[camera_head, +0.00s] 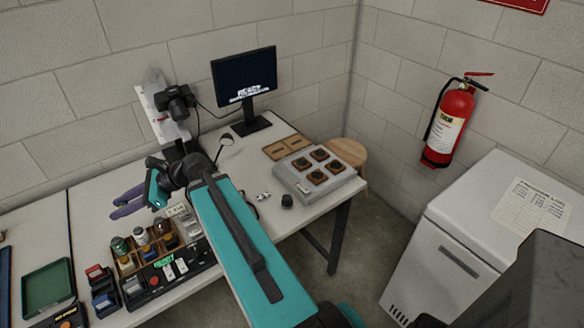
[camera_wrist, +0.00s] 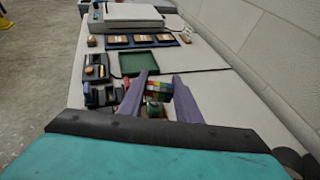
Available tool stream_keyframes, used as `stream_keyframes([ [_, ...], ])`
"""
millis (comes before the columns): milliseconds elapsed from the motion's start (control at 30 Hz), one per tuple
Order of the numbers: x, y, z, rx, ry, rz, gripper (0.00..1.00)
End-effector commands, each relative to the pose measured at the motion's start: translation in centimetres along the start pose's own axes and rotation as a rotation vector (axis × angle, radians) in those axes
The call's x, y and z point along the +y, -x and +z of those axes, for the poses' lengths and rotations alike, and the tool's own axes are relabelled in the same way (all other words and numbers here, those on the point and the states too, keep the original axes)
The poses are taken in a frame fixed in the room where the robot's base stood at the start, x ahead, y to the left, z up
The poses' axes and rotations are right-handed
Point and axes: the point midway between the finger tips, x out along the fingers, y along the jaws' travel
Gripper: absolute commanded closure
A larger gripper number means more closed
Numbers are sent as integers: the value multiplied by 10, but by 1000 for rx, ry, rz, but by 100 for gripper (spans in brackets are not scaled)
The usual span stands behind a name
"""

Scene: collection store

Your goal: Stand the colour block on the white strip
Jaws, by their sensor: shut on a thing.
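My gripper (camera_wrist: 160,92) shows two purple fingers in the wrist view. The colour block (camera_wrist: 158,87), with small patches of red, yellow, green, blue and white, is between them, and the gripper is shut on it. In the head view my gripper (camera_head: 120,208) is at the left, above the table near the wall. The block cannot be made out there. I cannot clearly identify the white strip in either view.
A camera (camera_head: 176,101) is mounted by a white panel (camera_head: 150,110) behind my wrist. A monitor (camera_head: 246,78) stands to the right. A wooden organiser (camera_head: 127,262) with several jars and a green tray (camera_head: 47,288) are at front left. A grey case (camera_head: 291,181) lies at right.

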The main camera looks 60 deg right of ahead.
Motion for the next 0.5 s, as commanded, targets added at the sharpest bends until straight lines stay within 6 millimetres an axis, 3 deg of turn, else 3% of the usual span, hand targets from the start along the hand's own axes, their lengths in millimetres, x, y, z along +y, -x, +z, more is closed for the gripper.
stream_keyframes([
  [500,-90,118,-78,-3,-124,-298,91],
])
